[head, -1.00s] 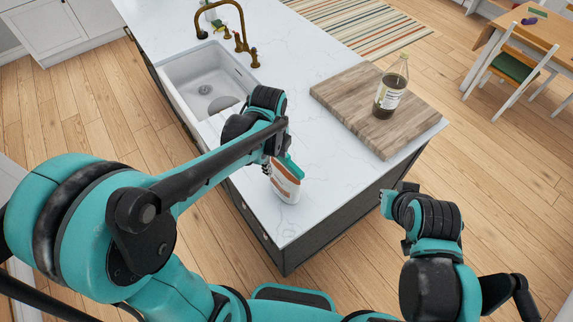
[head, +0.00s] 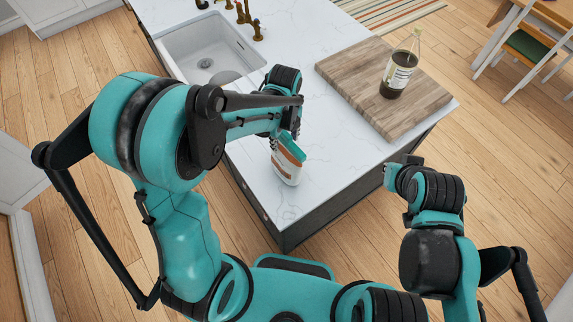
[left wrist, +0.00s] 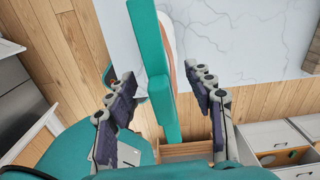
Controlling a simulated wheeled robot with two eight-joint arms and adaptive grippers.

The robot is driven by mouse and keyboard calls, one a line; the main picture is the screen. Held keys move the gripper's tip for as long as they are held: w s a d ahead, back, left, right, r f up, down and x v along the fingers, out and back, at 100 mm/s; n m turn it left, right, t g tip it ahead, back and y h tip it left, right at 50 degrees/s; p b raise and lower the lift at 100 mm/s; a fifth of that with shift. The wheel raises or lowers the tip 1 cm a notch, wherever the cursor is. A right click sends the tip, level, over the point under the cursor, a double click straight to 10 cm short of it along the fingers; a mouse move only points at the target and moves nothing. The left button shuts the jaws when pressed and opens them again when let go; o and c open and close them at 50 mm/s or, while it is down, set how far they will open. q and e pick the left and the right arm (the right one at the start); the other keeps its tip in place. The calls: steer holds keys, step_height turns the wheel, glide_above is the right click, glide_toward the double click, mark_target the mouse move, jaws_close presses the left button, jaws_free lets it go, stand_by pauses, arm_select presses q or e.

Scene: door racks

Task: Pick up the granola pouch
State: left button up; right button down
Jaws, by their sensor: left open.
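The granola pouch (head: 286,165), white and orange with a teal top, stands on the white counter (head: 300,205) near its front edge. My left gripper (head: 283,136) is over its upper end and hides part of it. In the left wrist view, the pouch's teal top (left wrist: 155,75) runs between the two spread fingers of my left gripper (left wrist: 163,77), with a gap on each side. My right gripper (head: 393,172) is apart from the pouch, right of the counter; its fingers are too unclear to judge.
A wooden board (head: 355,80) with a dark bottle (head: 400,68) on it lies to the right on the counter. A white sink (head: 210,55) with a brass tap is at the left. Bare counter lies between the pouch and board.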

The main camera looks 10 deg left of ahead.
mark_target(286, 148)
arm_select(q)
steer(key=f, duration=0.4)
steer(key=shift+d+f, duration=0.2)
steer(key=shift+f, duration=0.15)
jaws_close()
